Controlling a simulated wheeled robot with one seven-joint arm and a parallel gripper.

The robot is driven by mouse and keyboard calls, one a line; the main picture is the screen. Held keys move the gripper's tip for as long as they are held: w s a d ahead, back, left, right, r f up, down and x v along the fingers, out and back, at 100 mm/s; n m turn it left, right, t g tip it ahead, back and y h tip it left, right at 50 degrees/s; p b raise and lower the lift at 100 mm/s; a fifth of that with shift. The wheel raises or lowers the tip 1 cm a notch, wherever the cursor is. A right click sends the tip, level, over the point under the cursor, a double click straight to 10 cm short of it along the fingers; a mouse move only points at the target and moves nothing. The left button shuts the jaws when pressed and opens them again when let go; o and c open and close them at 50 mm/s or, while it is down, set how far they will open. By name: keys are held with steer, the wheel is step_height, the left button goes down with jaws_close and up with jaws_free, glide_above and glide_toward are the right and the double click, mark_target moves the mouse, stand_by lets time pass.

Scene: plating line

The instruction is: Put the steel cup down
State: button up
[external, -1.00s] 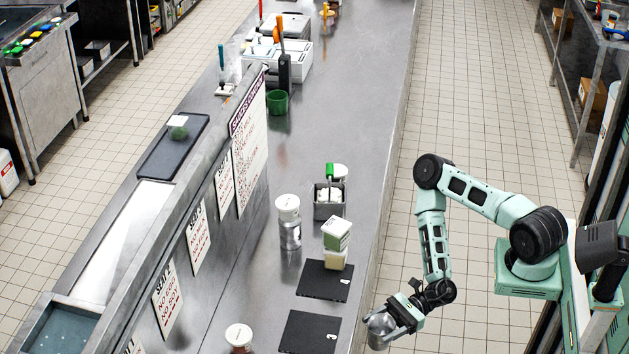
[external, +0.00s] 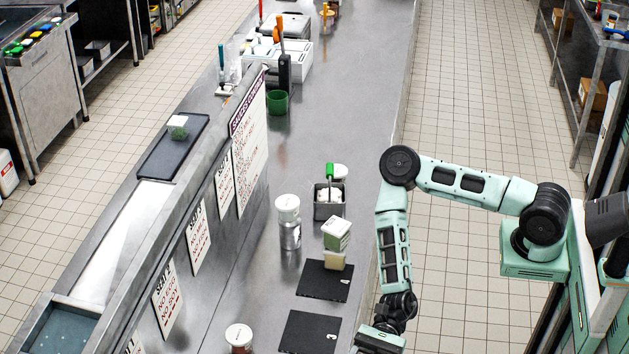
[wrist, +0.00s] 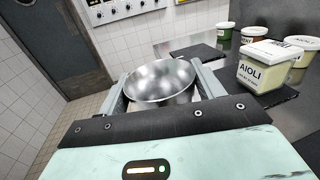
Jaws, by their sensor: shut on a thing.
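The steel cup (wrist: 158,82) is a round, shiny metal vessel with a wide open rim. In the wrist view it sits between the two fingers of my gripper (wrist: 162,86), which is shut on it. The cup looks roughly upright and its inside looks empty. In the external view my gripper (external: 380,341) is at the bottom edge of the picture, beside the dark mats on the counter (external: 352,185); its fingers and the cup are out of frame there. I cannot tell how high the cup is above the counter.
A tub marked AIOLI (wrist: 266,69) stands right of the cup, with more tubs behind it. Two dark mats, one farther (external: 322,284) and one nearer (external: 305,333), lie on the counter. A white-lidded container (external: 239,337) stands left of the nearer mat. Bare steel lies between.

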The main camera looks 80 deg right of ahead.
steer(key=w+a+r+m+t+h+p, duration=0.1)
steer(key=w+r+m+t+h+p, duration=0.15)
steer(key=w+r, duration=0.35)
steer(key=w+a+r+m+t+h+p, duration=0.1)
steer(key=w+r+m+t+p, duration=0.2)
steer(key=w, duration=0.4)
steer(key=w+d+m+t+h+p, duration=0.3)
steer(key=w+d+m+t+h, duration=0.65)
steer(key=w+d, duration=0.95)
steer(key=shift+n+g+h, duration=0.6)
steer(key=shift+h, duration=0.2)
steer(key=shift+s+d+f+p, duration=0.15)
steer(key=shift+d+f, duration=0.2)
steer(key=shift+f, duration=1.35)
steer(key=shift+d+f+p, duration=0.2)
steer(key=shift+d+f, duration=0.2)
steer(key=shift+f, duration=1.35)
steer(key=shift+s+d+f+p, duration=0.15)
steer(key=shift+d+f, duration=0.2)
steer(key=shift+f, duration=1.35)
steer(key=shift+f, duration=0.1)
steer(key=o, duration=1)
steer(key=shift+f, duration=0.1)
